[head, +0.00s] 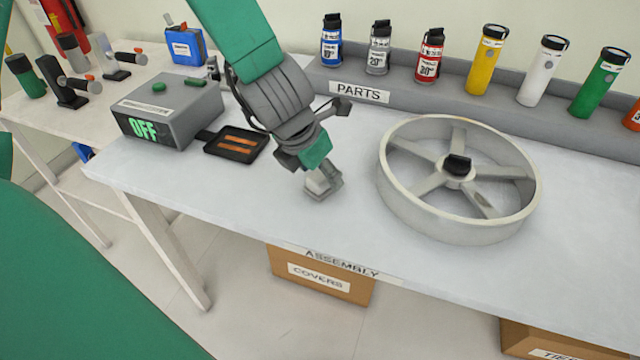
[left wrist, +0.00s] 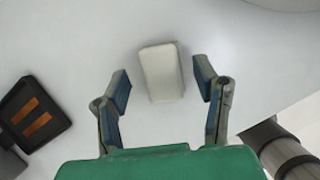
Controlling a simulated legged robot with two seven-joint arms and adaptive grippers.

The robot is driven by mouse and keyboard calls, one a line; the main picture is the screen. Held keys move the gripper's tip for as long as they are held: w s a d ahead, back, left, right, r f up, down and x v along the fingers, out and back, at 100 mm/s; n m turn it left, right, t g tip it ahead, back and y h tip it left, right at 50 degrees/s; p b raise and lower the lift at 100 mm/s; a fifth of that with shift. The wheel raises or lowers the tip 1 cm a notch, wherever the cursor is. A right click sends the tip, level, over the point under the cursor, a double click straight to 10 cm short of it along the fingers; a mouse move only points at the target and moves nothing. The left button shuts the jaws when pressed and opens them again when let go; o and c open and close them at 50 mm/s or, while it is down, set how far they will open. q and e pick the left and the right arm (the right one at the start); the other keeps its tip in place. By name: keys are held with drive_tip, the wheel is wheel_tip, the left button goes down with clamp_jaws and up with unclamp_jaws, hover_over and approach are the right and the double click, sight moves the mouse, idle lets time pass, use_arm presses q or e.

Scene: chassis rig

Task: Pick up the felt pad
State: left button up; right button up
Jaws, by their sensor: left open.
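The felt pad (left wrist: 161,72) is a small off-white block lying on the white table. In the left wrist view it sits between and slightly beyond the two fingertips, with a gap on each side. My left gripper (left wrist: 161,84) is open and empty, its blue-grey finger pads on either side of the pad. In the head view my left gripper (head: 320,178) points down close to the tabletop, left of the wheel; there the pad is hard to tell apart from the fingers. My right gripper is not in view.
A large spoked wheel (head: 388,190) lies right of the gripper. A dark tray with orange strips (head: 236,156) and a grey box reading OFF (head: 165,128) stand to the left. Several canisters line the back ledge. The table's front edge (head: 280,243) is near; tabletop around the pad is clear.

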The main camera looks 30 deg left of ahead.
sight(321, 173)
use_arm(q)
drive_tip(key=shift+w+d+f, duration=0.2)
drive_tip(key=shift+d+f, duration=0.1)
drive_tip(key=shift+f, duration=0.25)
drive_tip(key=shift+w+d, duration=0.1)
drive_tip(key=shift+d, duration=0.15)
drive_tip(key=shift+a, duration=0.35)
drive_tip(key=c, duration=0.4)
drive_tip(key=shift+a, duration=0.25)
drive_tip(key=c, duration=0.7)
drive_tip(key=shift+a+f, duration=0.1)
drive_tip(key=shift+a, duration=0.1)
clamp_jaws()
drive_tip(key=shift+d, duration=0.3)
wheel_tip(321, 173, up, 9)
drive_tip(key=p, duration=0.5)
drive_tip(key=shift+r+p, duration=0.4)
drive_tip(key=shift+r, duration=0.15)
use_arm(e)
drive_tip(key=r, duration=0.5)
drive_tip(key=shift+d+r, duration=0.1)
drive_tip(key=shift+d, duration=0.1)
